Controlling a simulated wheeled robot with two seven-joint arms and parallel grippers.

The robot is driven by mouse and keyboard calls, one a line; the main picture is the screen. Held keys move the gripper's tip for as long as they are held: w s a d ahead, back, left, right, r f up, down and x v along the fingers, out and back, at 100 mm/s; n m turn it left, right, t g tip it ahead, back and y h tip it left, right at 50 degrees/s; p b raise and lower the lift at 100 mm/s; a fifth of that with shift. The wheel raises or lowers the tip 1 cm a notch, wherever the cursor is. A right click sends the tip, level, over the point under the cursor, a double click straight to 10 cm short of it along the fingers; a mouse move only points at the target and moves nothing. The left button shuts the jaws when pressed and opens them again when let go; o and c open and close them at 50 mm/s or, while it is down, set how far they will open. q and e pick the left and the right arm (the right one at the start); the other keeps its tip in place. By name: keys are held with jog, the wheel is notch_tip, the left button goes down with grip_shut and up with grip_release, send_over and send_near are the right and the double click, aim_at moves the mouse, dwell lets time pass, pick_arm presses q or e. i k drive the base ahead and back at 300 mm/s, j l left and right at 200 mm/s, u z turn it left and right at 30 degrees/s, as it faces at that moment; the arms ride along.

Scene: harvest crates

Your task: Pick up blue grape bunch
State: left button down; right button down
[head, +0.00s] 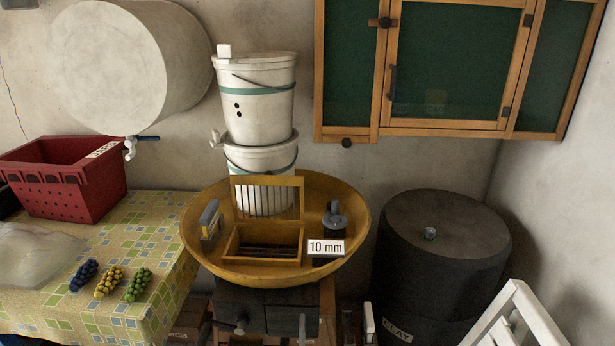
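The blue grape bunch (83,275) lies on the tiled-pattern tablecloth (165,230) at the lower left. It is the leftmost of three small bunches in a row. A yellow bunch (108,282) lies just right of it, and a green bunch (138,285) lies right of that. The blue bunch is uncovered and nothing holds it. Neither of my grippers can be made out in the head view.
A red crate (75,190) stands behind the bunches, and a clear crumpled bag (35,255) lies to their left. A wide yellow bowl (345,205) with a wooden box and tools stands right of the table. A dark barrel (445,240) stands further right.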

aim_at(91, 266)
jog(key=u, duration=1.5)
